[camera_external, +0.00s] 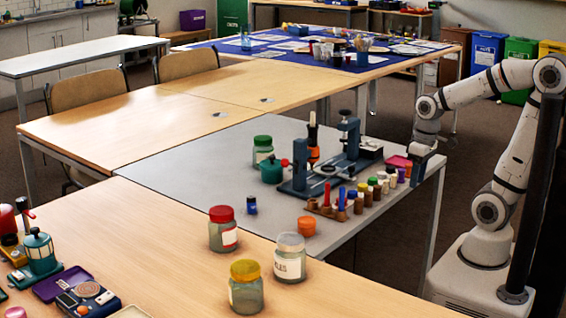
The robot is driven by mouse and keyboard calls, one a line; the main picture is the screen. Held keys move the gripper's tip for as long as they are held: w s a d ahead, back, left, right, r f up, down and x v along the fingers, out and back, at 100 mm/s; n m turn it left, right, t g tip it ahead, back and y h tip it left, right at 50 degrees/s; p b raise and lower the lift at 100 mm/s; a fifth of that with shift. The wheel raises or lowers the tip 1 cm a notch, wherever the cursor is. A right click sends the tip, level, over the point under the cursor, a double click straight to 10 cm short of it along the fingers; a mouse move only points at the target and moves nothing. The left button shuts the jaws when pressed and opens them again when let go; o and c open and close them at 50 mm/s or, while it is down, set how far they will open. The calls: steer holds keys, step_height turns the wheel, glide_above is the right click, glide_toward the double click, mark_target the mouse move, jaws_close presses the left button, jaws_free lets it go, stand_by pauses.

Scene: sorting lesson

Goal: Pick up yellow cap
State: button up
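A yellow cap (245,270) sits on top of a glass jar (246,296) at the front of the wooden table. Among a row of small bottles on the grey table, one cap (362,187) also looks yellow, but it is small. My gripper (421,152) hangs at the right end of the grey table, near the far end of that row and well away from the jar. Its fingers are small and dark here, and I cannot tell whether they are open or shut.
A red-lidded jar (223,232) and a white-topped jar (289,259) stand near the yellow-capped one. An orange pot (306,226), a blue press-like stand (349,140) and a green-lidded jar (263,149) stand on the grey table (190,172). Its left part is mostly clear.

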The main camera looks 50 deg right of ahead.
step_height(320, 180, up, 44)
steer(key=t+p, duration=0.3)
steer(key=p, duration=3.4)
steer(key=m+h+b, duration=0.3)
steer(key=m+b, duration=0.2)
steer(key=b, duration=3.5)
glide_toward(364, 186)
steer(key=b+x, duration=0.1)
steer(key=x, duration=0.7)
steer(key=shift+d+f+b, duration=0.1)
steer(key=shift+f+b, duration=0.05)
steer(key=shift+b, duration=0.25)
steer(key=shift+c, duration=0.2)
steer(key=c, duration=0.7)
